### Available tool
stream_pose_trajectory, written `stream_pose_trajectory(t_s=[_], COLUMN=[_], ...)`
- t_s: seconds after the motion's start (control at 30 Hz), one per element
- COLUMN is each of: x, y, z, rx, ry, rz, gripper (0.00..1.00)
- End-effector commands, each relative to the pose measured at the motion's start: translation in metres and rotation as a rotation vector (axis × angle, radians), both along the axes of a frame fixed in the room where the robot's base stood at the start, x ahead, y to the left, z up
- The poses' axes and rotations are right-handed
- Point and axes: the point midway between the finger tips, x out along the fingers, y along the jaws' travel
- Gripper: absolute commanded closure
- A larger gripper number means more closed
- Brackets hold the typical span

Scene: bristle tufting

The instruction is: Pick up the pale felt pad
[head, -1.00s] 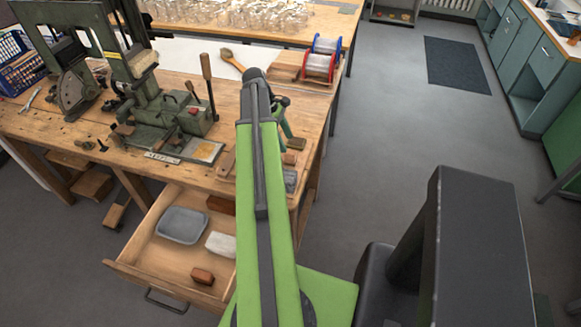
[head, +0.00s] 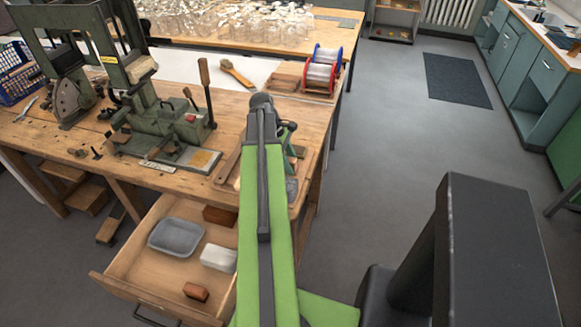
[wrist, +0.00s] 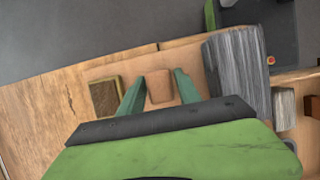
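A small tan block (wrist: 159,86) lies on the wooden bench in the wrist view, between the two green fingers of my gripper (wrist: 160,77). The fingers stand apart, one on each side of it; I cannot tell whether they touch it. A pale, whitish block (head: 219,257) lies in the open drawer in the head view, right of the grey tray. I cannot tell for sure which of these is the felt pad. In the head view my arm mostly hides the gripper at the bench's right end.
An olive-brown block (wrist: 106,97) lies left of the fingers and a grey fibrous bundle (wrist: 238,65) right of them. The open drawer (head: 125,272) juts from the bench and holds a grey tray (head: 176,237) and reddish blocks. A green machine (head: 165,125) stands on the bench.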

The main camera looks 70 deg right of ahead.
Motion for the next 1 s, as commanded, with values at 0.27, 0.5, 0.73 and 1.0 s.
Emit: stream_pose_trajectory(t_s=[0.27, 0.5, 0.73, 1.0], x=[0.000, 0.000, 0.001, 0.005], y=[0.000, 0.000, 0.000, 0.002], z=[0.000, 0.000, 0.009, 0.054], rx=[0.000, 0.000, 0.000, 0.000], ry=[0.000, 0.000, 0.000, 0.000], rz=[0.000, 0.000, 0.001, 0.009], gripper=[0.98, 1.00, 1.00, 1.00])
